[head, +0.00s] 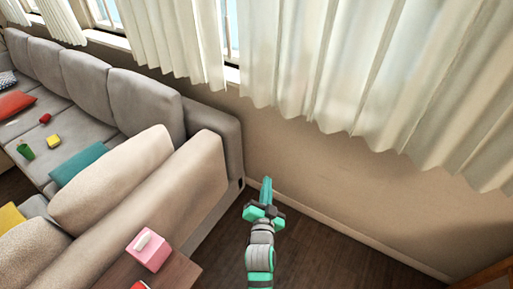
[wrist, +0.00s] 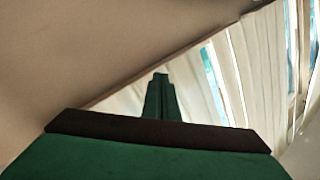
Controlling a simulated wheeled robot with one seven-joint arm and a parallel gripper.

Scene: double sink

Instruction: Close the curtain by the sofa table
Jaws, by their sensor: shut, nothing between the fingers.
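A white pleated curtain (head: 350,65) hangs over the window at the upper right of the head view. Another white curtain panel (head: 165,40) hangs to its left, and a narrow strip of window glass (head: 232,35) shows between them. My gripper (head: 266,182) is shut and empty, below the curtain hems and in front of the beige wall. The wooden sofa table (head: 178,272) is at the bottom, left of my arm. In the wrist view the shut fingers (wrist: 160,78) point toward white curtain folds (wrist: 255,70), with bright window strips between some folds. I see no contact with the curtain.
A grey sofa (head: 145,100) with cushions and small items fills the left side. A pink tissue box (head: 149,249) stands on the sofa table. Dark wooden floor (head: 325,250) is clear to the right of my arm, up to the wall (head: 330,165).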

